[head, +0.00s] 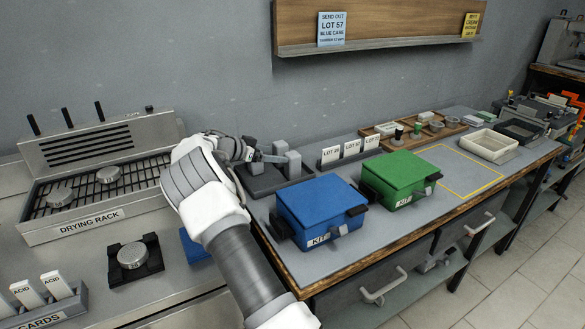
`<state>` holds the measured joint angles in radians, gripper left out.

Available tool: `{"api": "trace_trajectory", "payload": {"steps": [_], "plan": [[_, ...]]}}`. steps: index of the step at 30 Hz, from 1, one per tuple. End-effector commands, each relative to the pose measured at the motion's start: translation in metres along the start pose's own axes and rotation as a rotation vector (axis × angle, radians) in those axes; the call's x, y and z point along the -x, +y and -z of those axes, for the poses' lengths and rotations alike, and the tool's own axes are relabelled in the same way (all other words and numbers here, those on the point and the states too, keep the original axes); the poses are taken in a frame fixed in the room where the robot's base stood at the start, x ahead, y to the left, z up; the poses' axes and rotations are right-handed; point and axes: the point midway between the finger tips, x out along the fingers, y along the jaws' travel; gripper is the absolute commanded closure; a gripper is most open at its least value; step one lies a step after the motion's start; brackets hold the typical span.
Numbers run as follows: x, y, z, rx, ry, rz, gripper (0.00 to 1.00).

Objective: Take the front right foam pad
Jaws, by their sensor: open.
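Several small grey blocks, which look like foam pads, stand upright on a dark grey base (264,187) at the left end of the workbench. The front right pad (293,165) stands clear on the right side of the base. Another grey pad (280,148) is just behind it. My gripper (268,157) is over the base, just left of the front right pad. It is open, with a finger pointing right towards that pad. Whether it touches the pad cannot be told. My wrist and hand hide part of the base and the pads on the left.
A blue kit case (320,205) and a green kit case (402,172) stand shut in front and to the right. Lot cards (351,147) stand right of the base. A drying rack (100,180) is at left. A yellow-outlined area (460,172) is clear.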

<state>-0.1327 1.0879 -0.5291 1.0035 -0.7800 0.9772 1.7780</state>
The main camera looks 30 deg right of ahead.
Motion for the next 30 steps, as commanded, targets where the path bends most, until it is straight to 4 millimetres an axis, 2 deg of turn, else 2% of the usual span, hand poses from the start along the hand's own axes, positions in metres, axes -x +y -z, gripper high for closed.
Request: {"api": "trace_trajectory", "payload": {"steps": [3, 8, 17, 26, 30], "plan": [[-0.016, 0.0, -0.001, 0.0, -0.001, 0.0, 0.0], [-0.026, 0.0, -0.001, 0.0, -0.002, 0.0, 0.0], [-0.068, 0.0, -0.002, 0.001, -0.002, -0.001, 0.0], [-0.074, 0.0, -0.002, 0.001, -0.002, 0.001, 0.0], [-0.074, 0.0, -0.002, 0.001, -0.002, 0.001, 0.22]]}}
